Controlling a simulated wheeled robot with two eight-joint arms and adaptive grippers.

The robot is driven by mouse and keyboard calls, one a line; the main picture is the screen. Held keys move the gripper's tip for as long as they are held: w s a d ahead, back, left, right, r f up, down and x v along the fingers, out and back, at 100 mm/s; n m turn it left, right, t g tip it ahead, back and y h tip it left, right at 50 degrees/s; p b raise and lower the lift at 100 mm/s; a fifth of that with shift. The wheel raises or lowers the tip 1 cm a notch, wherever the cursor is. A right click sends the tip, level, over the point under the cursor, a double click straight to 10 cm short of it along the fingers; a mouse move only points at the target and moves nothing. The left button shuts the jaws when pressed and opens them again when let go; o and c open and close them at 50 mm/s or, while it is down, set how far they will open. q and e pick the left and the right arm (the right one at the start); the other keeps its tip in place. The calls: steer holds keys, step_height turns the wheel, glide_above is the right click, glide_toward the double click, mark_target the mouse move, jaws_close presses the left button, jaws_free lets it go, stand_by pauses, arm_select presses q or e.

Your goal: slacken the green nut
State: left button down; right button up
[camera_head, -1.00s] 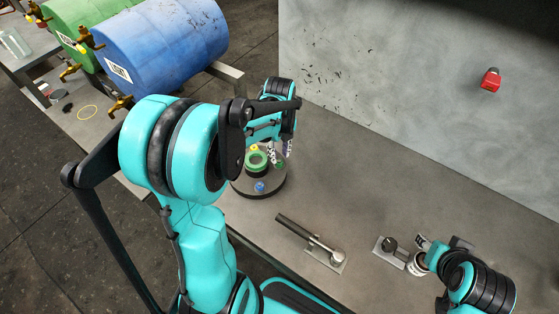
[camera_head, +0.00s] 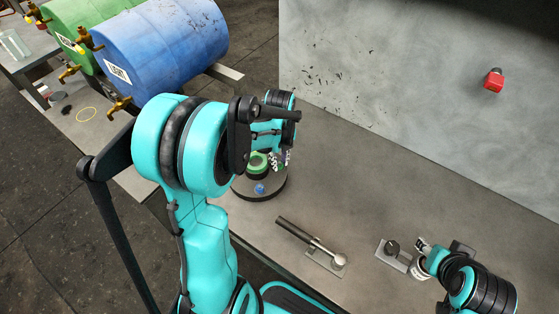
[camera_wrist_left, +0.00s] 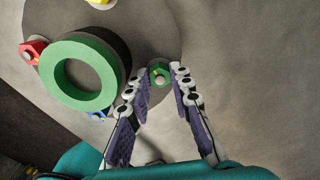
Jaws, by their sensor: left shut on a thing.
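The green nut (camera_wrist_left: 159,75) sits near the rim of a grey round plate (camera_wrist_left: 150,30) in the left wrist view. My left gripper (camera_wrist_left: 161,78) has a finger on each side of it and is shut on it. In the head view the left gripper (camera_head: 281,160) is at the right side of the dark-edged round plate (camera_head: 260,197), and the nut is largely hidden by its fingers. A larger green ring (camera_wrist_left: 80,47) stands on the plate beside the nut. My right gripper (camera_head: 422,255) is at the lower right, by a silver part; its jaws are unclear.
Red (camera_wrist_left: 33,48), yellow (camera_wrist_left: 100,2) and blue (camera_wrist_left: 97,113) nuts surround the ring. A dark-handled lever (camera_head: 310,243) and a small metal base with a black knob (camera_head: 392,247) sit on the bench. A red block (camera_head: 493,80) is on the back wall. Bench between plate and wall is clear.

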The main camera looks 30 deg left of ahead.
arm_select(q)
steer(key=shift+n, duration=0.3)
